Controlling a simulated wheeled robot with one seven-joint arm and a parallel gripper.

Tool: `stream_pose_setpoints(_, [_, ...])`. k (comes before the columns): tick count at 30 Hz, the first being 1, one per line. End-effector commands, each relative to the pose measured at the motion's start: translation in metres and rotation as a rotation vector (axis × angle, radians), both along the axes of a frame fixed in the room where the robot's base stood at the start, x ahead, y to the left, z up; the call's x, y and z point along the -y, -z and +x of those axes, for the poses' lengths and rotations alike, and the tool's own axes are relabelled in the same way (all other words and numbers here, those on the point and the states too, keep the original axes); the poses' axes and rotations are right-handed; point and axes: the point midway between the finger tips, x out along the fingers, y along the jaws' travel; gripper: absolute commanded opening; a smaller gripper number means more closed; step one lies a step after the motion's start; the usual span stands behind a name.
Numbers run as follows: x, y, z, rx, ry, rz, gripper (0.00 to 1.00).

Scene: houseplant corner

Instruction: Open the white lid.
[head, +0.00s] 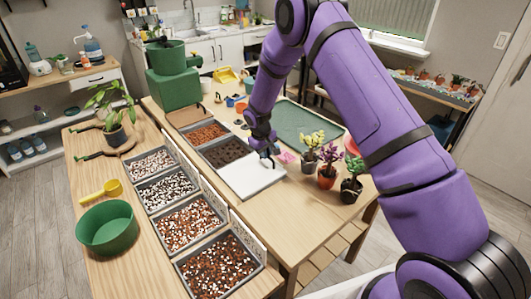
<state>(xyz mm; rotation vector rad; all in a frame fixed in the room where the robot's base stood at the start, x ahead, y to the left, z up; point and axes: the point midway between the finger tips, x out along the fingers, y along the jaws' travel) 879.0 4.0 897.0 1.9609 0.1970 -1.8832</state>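The white lid (243,175) is a flat, pale panel on the wooden table. It lies level at the near end of a short row of open bins, and I see no gap under it. My purple arm reaches down from the upper right. My gripper (269,162) points down at the lid's far right part. It is small and dark here, so I cannot tell whether its fingers touch the lid or how far apart they are.
Several pebble bins (188,222) with upright pale panels lie to the left. A green tray (308,127) lies behind.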

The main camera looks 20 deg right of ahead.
Motion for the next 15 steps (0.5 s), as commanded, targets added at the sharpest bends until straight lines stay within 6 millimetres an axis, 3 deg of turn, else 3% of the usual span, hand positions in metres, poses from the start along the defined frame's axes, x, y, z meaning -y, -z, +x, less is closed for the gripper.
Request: stream_pose_setpoints(15, [-0.008,-0.017,-0.002,0.037,-0.005,-0.085,0.0])
